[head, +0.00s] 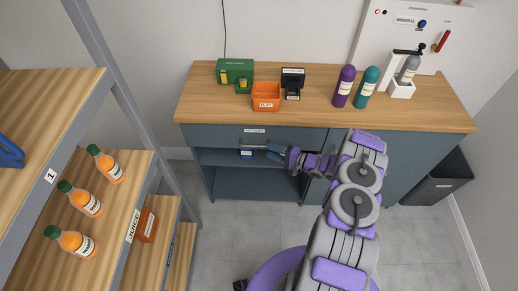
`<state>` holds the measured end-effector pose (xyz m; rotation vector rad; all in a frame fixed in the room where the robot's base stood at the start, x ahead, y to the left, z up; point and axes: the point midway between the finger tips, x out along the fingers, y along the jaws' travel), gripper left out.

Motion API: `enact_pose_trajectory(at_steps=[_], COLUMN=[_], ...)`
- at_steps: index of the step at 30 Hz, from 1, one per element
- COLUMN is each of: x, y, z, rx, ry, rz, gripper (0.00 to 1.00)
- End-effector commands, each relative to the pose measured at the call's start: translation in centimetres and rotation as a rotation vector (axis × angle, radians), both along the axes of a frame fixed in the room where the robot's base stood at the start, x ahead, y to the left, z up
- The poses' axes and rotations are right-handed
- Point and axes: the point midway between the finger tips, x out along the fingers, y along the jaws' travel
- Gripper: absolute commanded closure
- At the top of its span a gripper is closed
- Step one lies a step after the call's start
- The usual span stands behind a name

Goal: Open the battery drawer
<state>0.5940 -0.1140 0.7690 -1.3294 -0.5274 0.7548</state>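The drawer (225,134) is a dark blue-grey front just under the wooden top of the cabinet, with a small white label (254,131) too small to read surely. It looks closed, its front in line with the cabinet. My gripper (270,149) reaches in from the right at the drawer's lower edge, close to a thin grey bar that may be its handle. Whether it touches the bar is unclear. The fingers are small and overlap in this view, so I cannot tell whether they are open or shut.
The wooden countertop (215,100) bears a green box (234,70), an orange bin (265,95) and bottles (343,86). A shelving rack (128,165) with orange bottles stands left; a dark bin (437,181) stands right.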

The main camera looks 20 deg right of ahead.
Motion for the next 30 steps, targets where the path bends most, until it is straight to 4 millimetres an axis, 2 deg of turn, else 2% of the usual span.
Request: enact_pose_trajectory(at_steps=[4, 10, 15, 24, 30], x=[1.8, 3.7, 4.4, 4.5, 4.5], y=[2.3, 4.3, 5.0, 5.1, 5.1], z=[-0.4, -0.5, -0.5, -0.4, -0.4], rx=[0.0, 0.001, 0.002, 0.002, 0.002], ry=[0.0, -0.002, -0.002, -0.001, -0.001], rz=[0.005, 0.003, 0.0, 0.001, 0.001], gripper=[0.62, 0.62, 0.62, 0.62, 0.81])
